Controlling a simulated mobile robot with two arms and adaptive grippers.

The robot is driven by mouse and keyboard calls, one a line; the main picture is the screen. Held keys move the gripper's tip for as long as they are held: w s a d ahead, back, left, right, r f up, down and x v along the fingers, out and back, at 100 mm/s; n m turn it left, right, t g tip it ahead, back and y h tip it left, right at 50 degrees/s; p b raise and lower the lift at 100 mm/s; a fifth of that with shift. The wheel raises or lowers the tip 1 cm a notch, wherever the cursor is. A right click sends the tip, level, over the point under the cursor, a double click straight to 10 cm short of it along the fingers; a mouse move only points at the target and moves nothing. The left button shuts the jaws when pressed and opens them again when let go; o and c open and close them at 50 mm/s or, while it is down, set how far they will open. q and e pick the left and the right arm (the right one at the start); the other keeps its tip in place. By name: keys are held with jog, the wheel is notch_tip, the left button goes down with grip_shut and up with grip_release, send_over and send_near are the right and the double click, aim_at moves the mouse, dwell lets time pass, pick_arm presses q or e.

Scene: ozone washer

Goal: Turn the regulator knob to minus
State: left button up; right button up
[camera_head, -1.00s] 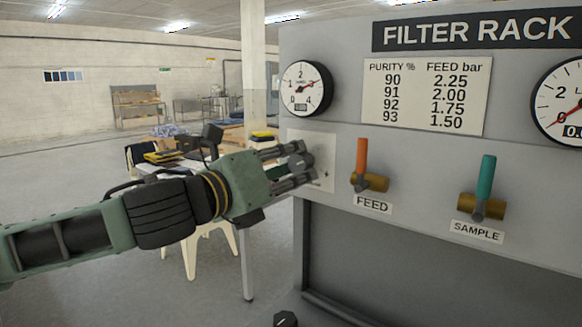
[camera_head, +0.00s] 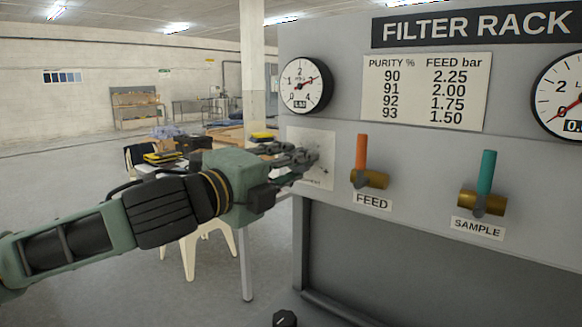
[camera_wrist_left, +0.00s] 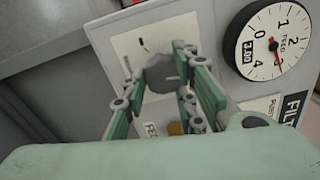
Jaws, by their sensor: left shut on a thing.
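My left gripper (camera_head: 305,159) is shut on the regulator knob (camera_wrist_left: 163,74), a dark grey round knob on a pale plate (camera_head: 322,165) at the left of the filter rack panel. The wrist view shows the green fingers (camera_wrist_left: 160,80) on either side of the knob. In the head view the fingers hide most of the knob. Dark marks show on the plate beside the knob, but I cannot read which is minus. The feed gauge (camera_head: 306,87) is above the plate and also shows in the wrist view (camera_wrist_left: 268,42), with its red needle near 3. My right gripper is not in view.
The orange feed lever (camera_head: 361,153) stands upright just right of the plate, and the teal sample lever (camera_head: 487,173) is farther right. Another gauge (camera_head: 566,97) is at the right edge. A cluttered table (camera_head: 175,178) stands behind my left arm.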

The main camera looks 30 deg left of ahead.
pick_arm(q)
jog(key=n, duration=0.3)
jog(key=f+n, duration=0.1)
jog(key=shift+d+n, duration=0.25)
jog(key=shift+n, duration=0.15)
jog(key=n, duration=0.3)
jog(key=shift+d+n, duration=0.15)
jog(key=shift+n, duration=0.15)
jog(key=n, duration=0.3)
jog(key=shift+n, duration=0.3)
jog(key=n, duration=0.3)
jog(key=shift+d+r+n, duration=0.15)
jog(key=shift+n, duration=0.15)
jog(key=n, duration=0.3)
jog(key=shift+r+n+p, duration=0.15)
jog(key=shift+n+p, duration=0.15)
jog(key=shift+p, duration=0.05)
jog(key=shift+a+r+n+p, duration=0.15)
jog(key=shift+n+p, duration=0.5)
jog(key=shift+n, duration=0.95)
jog(key=shift+r+n+p, duration=0.15)
jog(key=shift+n+p, duration=0.5)
jog(key=shift+n, duration=0.95)
jog(key=shift+a+r+n+p, duration=0.15)
jog(key=shift+n+p, duration=0.5)
jog(key=shift+n, duration=0.95)
